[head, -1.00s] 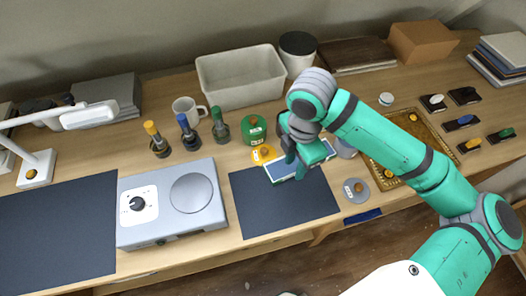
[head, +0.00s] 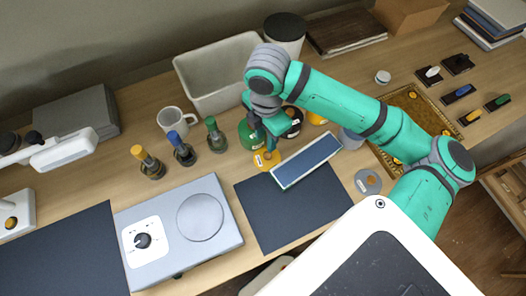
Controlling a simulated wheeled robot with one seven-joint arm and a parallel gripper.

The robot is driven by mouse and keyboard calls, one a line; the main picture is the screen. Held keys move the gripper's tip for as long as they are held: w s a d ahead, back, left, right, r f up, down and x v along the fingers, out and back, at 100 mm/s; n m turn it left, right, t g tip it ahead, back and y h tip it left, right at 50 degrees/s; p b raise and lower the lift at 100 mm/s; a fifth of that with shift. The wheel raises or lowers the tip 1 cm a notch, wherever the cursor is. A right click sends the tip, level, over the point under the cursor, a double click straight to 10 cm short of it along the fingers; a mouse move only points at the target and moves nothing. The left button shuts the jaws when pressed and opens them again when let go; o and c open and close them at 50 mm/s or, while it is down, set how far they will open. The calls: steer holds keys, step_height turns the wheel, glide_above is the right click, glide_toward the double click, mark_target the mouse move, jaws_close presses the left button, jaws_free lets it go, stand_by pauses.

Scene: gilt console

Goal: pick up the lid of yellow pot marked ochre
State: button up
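A yellow, labelled round piece (head: 266,158) with a small knob is at the back left corner of the dark mat, left of a blue-faced panel. Its label is too small to read. A second yellow piece (head: 317,118) shows partly behind my arm; I cannot tell which is marked ochre. My gripper (head: 269,144) points down directly over the first yellow piece, its fingertips at or just above the knob. Whether they touch it, and whether they are open or shut, is not clear.
A green pot (head: 250,134) and a dark one (head: 293,120) stand close around my gripper. The blue-faced panel (head: 308,160) lies just right. A grey lid (head: 367,182) is further right. The dark mat (head: 290,215) is clear in front. A grey bin (head: 205,72) stands behind.

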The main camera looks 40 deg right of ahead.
mark_target(269, 154)
steer(key=shift+s+f, duration=0.25)
steer(key=shift+f, duration=0.3)
steer(key=shift+s+f, duration=0.2)
steer(key=shift+f, duration=0.3)
steer(key=shift+s+d+f, duration=0.3)
steer(key=shift+f, duration=0.15)
steer(key=f, duration=0.4)
steer(key=shift+w+a+f, duration=0.1)
steer(key=shift+a, duration=0.25)
steer(key=shift+f, duration=0.25)
steer(key=shift+w+f, duration=0.1)
steer(key=shift+w, duration=0.1)
steer(key=shift+a, duration=0.1)
jaws_close()
steer(key=shift+s+d, duration=0.2)
